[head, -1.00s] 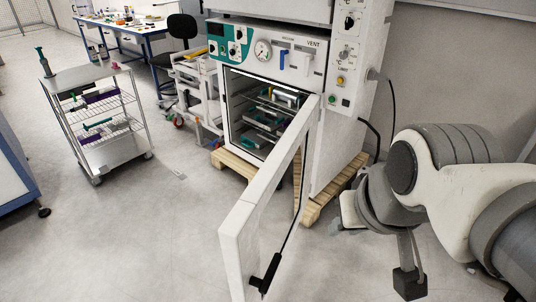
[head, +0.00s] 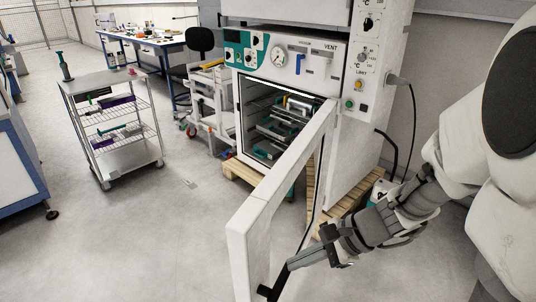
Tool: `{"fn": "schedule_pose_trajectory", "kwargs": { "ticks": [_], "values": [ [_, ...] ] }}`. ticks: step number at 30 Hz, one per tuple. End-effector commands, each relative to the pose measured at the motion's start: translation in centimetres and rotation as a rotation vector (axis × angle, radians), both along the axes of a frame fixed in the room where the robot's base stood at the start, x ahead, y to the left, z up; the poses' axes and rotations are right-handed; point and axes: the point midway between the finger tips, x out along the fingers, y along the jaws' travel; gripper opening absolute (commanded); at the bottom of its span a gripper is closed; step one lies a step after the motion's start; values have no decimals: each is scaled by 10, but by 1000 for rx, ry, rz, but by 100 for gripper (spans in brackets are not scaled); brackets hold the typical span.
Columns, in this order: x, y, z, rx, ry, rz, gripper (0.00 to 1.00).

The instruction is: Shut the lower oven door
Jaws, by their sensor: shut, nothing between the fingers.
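The lower oven door (head: 262,200) is white and stands wide open, swung out toward me from its hinge side on the right of the oven. Its black handle (head: 268,291) is low at the door's near edge, partly cut by the bottom of the view. The lower oven chamber (head: 268,122) is open and shows shelves with several items.
The oven stands on a wooden pallet (head: 240,172). A wire-shelf trolley (head: 125,157) stands at the left, and a white cart (head: 208,105) is beside the oven. A black cable (head: 411,130) hangs at the oven's right. The floor left of the door is clear.

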Motion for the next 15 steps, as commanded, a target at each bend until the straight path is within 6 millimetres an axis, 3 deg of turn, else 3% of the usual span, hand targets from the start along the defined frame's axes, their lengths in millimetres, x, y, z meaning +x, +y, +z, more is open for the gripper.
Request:
{"fn": "schedule_pose_trajectory", "kwargs": {
  "ticks": [1,9,15],
  "values": [
    [6,-2,-22,24,48,-61,0],
    [36,-21,-101,123,243,-411,0],
    [46,-35,-134,149,311,-562,0]
  ]
}}
